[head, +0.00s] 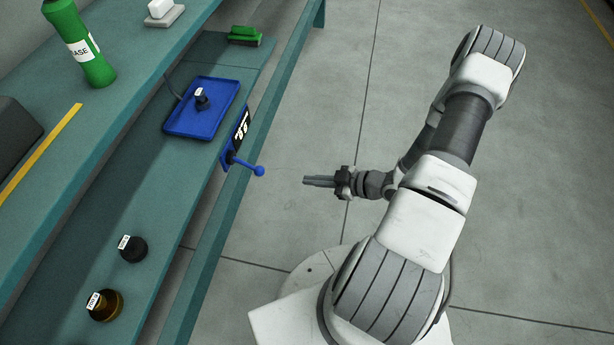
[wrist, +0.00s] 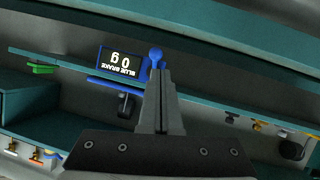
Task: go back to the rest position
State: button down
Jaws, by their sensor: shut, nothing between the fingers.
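My gripper (head: 318,182) is shut and empty. In the head view it hangs over the open floor, to the right of the bench, with its fingers pointing left. A gap separates it from the blue ball-ended lever (head: 258,170) on the bench's front edge. In the wrist view the closed fingers (wrist: 162,85) point toward the bench, and the blue ball (wrist: 156,53) shows just beyond their tips. My arm bends back over the floor at the right.
The teal bench (head: 75,250) fills the left. It bears a blue tray (head: 180,128) with a small dark item (head: 202,102), a green block (head: 244,35), a black round item (head: 133,248) and an amber jar (head: 105,305). A green bottle (head: 80,45) stands on the upper shelf. Clear floor (head: 330,90) lies right.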

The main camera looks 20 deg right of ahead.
dwell(0.4)
jog(key=w+d+r+m+g+h, duration=0.1)
jog(key=w+d+r+h, duration=0.2)
jog(key=r, duration=0.3)
jog(key=w+d+r+h+p, duration=0.1)
jog(key=w+d+r+h, duration=0.2)
jog(key=r, duration=0.2)
jog(key=w+d+r+m+g+h, duration=0.1)
jog(key=w+d+r+h, duration=0.2)
jog(key=r, duration=0.3)
notch_tip(320, 180, up, 15)
jog(key=s+a+m+h, duration=0.3)
jog(key=m, duration=0.1)
jog(key=s+a+r+m, duration=0.3)
jog(key=s+a+r, duration=0.4)
jog(key=s+r, duration=0.2)
jog(key=s+a+m+g+y+b, duration=0.1)
jog(key=s+a+m+y, duration=0.1)
jog(key=s+a, duration=0.6)
notch_tip(320, 180, up, 19)
jog(key=s+d+p, duration=0.1)
jog(key=s+p, duration=0.1)
jog(key=p, duration=1.7)
jog(key=shift+s+d+g+y+p, duration=0.25)
jog(key=shift+s+g+y+p, duration=0.05)
jog(key=shift+p, duration=0.05)
